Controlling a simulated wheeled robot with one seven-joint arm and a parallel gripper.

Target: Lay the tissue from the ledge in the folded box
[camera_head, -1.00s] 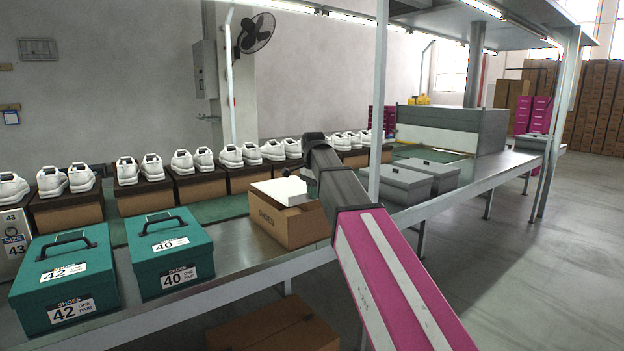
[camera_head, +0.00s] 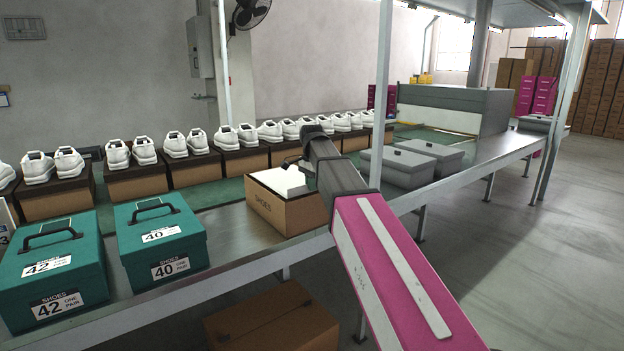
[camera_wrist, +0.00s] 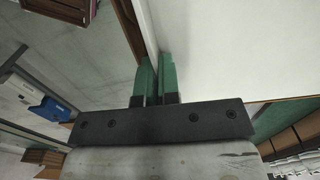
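The folded box (camera_head: 290,216) is an open brown carton marked SHOES on the steel line. The white tissue (camera_head: 283,180) lies within its open top, its lower part hidden by the near walls. In the wrist view, the tissue (camera_wrist: 235,45) is a broad white sheet beside a brown box wall (camera_wrist: 128,25). My gripper (camera_wrist: 157,72) has its green-tipped fingers close together, with a thin white upright edge of the tissue between them. In the head view my own arm hides the fingers.
Teal shoe boxes marked 42 (camera_head: 54,268) and 40 (camera_head: 160,240) stand left of the folded box. Grey boxes (camera_head: 410,165) stand to the right, beyond a thin upright post (camera_head: 382,90). White shoes on brown boxes (camera_head: 240,160) line the back.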

